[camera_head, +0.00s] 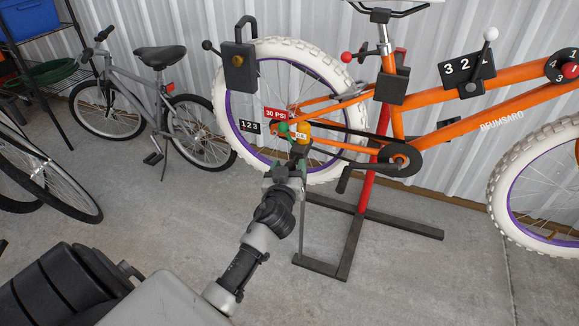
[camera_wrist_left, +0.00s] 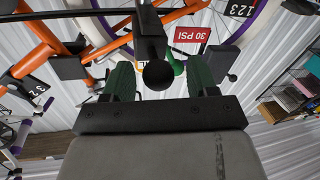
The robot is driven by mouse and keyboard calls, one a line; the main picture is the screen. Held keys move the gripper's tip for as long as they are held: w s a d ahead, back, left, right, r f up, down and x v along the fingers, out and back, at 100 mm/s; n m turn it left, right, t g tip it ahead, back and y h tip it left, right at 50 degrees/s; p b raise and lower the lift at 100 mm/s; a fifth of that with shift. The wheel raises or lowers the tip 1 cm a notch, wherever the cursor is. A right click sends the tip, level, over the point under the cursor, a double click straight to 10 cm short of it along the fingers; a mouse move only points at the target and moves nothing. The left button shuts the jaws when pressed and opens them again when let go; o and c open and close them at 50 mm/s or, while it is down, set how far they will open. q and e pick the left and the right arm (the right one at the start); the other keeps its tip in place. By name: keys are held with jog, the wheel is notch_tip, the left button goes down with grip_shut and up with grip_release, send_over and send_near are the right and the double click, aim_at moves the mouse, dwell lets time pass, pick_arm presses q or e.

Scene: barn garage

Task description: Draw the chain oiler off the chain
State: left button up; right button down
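In the head view the chain oiler, a small orange bottle marked OIL (camera_head: 302,134), sits by the chain (camera_head: 345,130) near the rear wheel's hub. A dark handle extends from it toward my gripper. My left gripper (camera_head: 287,168) is just below and in front of it. In the left wrist view a black stem with a round end (camera_wrist_left: 158,74) lies between the green-padded fingers (camera_wrist_left: 160,85). The fingers stand apart, with a gap visible on each side of the round end. The oiler's contact with the chain is too small to make out. My right gripper is not in view.
The orange bike (camera_head: 445,112) hangs on a red stand (camera_head: 374,170) with dark floor feet. A 30 PSI tag (camera_head: 277,114) and a green part (camera_head: 283,128) are close beside the oiler. A grey bike (camera_head: 150,85) stands at the left. Bare concrete lies in front.

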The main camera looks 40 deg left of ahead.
pick_arm(q)
jog(key=v, duration=1)
jog(key=shift+s, duration=0.3)
jog(key=shift+d, duration=0.15)
